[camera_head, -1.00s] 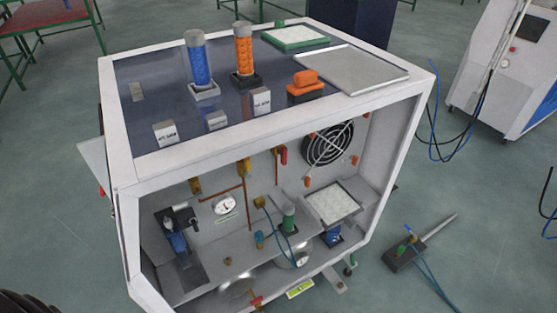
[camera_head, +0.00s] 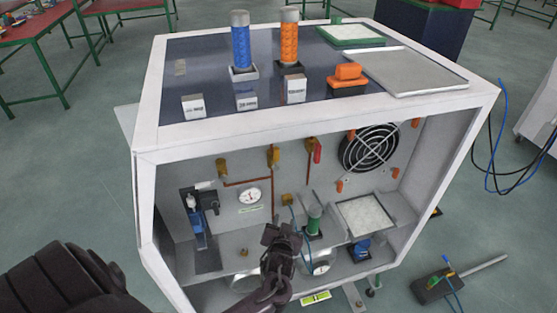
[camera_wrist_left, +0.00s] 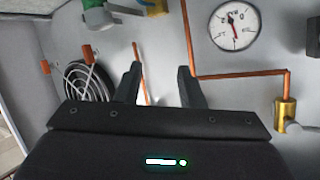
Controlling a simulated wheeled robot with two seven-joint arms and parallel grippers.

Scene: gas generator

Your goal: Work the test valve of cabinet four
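The white cabinet (camera_head: 290,131) has an open front. Brass valves (camera_head: 222,167) and (camera_head: 274,156) sit on copper pipes (camera_head: 248,182) on its back wall, and a red-handled valve (camera_head: 317,152) is right of them. I cannot tell which is the test valve. My left gripper (camera_head: 282,234) is in the lower middle of the cabinet opening. In the left wrist view, its two fingers (camera_wrist_left: 160,70) are apart, with nothing between them but the wall and a pipe (camera_wrist_left: 141,65) behind. A brass valve (camera_wrist_left: 287,115) is to their right. My right gripper is out of view.
Inside are a gauge (camera_head: 250,196), a fan grille (camera_head: 369,148), a blue device (camera_head: 196,225) and a green cylinder (camera_head: 314,220). Orange and blue columns (camera_head: 289,40) (camera_head: 240,42) stand on top. A tool (camera_head: 437,286) lies on the floor at right.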

